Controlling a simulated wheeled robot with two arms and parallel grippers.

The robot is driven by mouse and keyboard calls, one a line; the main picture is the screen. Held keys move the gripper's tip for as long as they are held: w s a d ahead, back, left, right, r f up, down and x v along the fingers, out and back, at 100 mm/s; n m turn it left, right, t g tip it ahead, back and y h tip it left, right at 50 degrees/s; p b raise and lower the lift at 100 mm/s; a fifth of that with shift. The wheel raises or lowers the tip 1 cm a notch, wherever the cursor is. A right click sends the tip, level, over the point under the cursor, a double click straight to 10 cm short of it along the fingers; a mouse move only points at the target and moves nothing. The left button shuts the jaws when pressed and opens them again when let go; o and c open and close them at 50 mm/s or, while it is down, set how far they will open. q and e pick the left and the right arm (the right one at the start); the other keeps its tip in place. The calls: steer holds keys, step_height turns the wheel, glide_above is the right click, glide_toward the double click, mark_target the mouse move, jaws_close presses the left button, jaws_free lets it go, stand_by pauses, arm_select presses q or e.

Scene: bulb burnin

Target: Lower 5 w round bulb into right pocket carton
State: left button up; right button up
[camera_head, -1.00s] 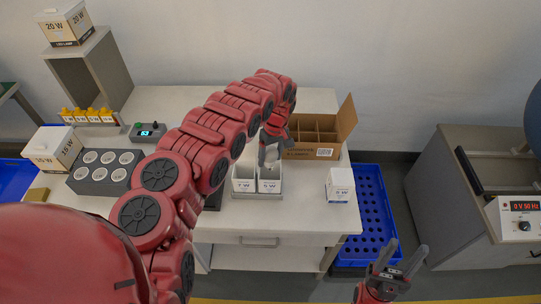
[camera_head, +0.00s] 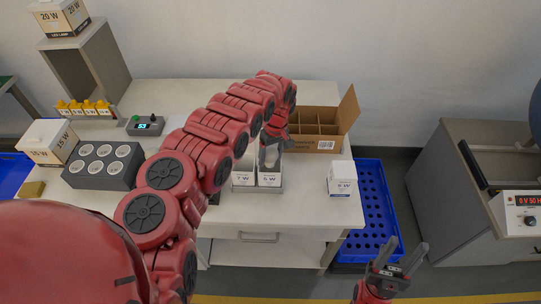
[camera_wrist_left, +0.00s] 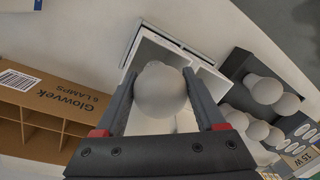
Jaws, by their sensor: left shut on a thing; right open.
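The white round bulb (camera_wrist_left: 160,90) is between the fingers of my left gripper (camera_wrist_left: 160,78), which is shut on it. In the head view my left gripper (camera_head: 271,158) reaches down over the right pocket carton (camera_head: 269,181), marked 5 W. The bulb (camera_head: 270,155) shows between the fingers, at or just above the carton's mouth. Fingers and bulb hide that opening, so I cannot tell how deep the bulb is. The 7 W carton (camera_head: 243,179) stands beside it on the left. My right gripper (camera_head: 396,257) is open and empty, away from the table at front right.
A divided brown box (camera_head: 325,144) stands behind the cartons. A white carton (camera_head: 341,178) stands at the table's right. A grey block (camera_head: 88,181) with round places is at left, near a 15 W box (camera_head: 47,142). A blue crate (camera_head: 375,205) sits beside the table.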

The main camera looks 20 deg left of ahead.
arm_select(q)
steer(key=shift+f, duration=0.55)
steer(key=o, duration=1.3)
steer(key=shift+r, duration=0.2)
